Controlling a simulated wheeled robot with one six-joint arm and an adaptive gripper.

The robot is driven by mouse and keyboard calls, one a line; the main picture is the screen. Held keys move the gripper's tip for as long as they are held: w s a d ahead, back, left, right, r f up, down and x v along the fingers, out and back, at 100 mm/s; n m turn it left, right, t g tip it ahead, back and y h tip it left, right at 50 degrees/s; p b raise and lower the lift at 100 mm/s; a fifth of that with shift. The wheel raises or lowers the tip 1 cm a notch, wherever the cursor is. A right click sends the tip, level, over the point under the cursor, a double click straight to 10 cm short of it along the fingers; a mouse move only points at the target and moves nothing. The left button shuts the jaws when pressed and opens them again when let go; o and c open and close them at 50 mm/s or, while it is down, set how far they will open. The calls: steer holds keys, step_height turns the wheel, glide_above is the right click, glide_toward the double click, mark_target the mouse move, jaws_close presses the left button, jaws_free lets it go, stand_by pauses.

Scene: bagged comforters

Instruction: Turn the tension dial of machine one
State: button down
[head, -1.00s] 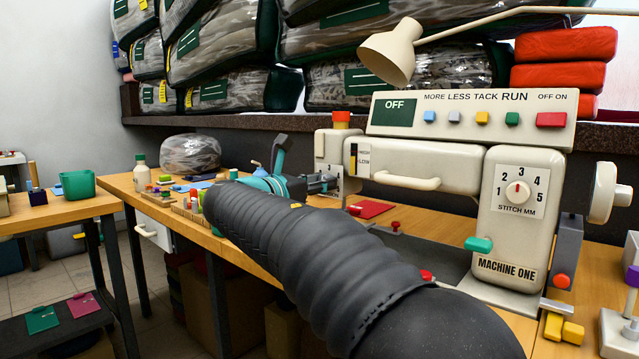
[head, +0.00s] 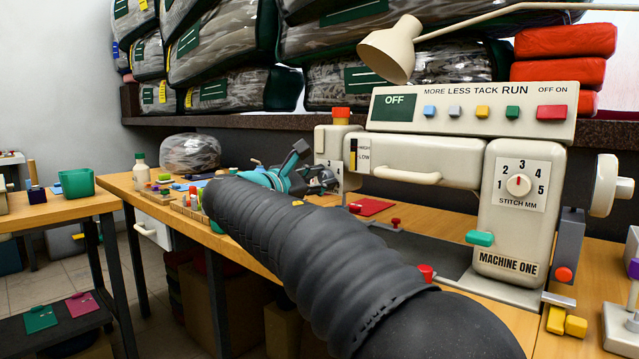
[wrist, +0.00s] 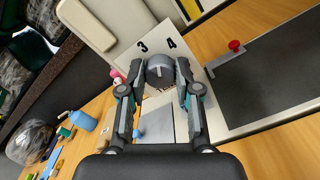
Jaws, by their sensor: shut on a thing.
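Machine one (head: 508,262) is a cream sewing machine on the wooden table, with its name on the right column. The tension dial (wrist: 160,68) is a round grey knob on a white plate marked 3 and 4 in the wrist view; its other marks are mostly hidden. My gripper (wrist: 160,78) has one finger on each side of the knob and is shut on it. In the head view my gripper (head: 322,180) is at the left end of the machine, where the knob itself is hard to make out.
A STITCH MM dial (head: 518,185) is on the machine's right column. A HIGH/LOW gauge (head: 353,155) is beside my gripper. A blue bottle (wrist: 84,121) stands on the table nearby.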

steer(key=m+b, duration=0.2)
steer(key=m, duration=0.3)
steer(key=shift+m, duration=0.3)
steer(key=shift+b, duration=0.3)
steer(key=c, duration=0.8)
jaws_free()
steer(key=shift+s, duration=0.1)
steer(key=v, duration=1.2)
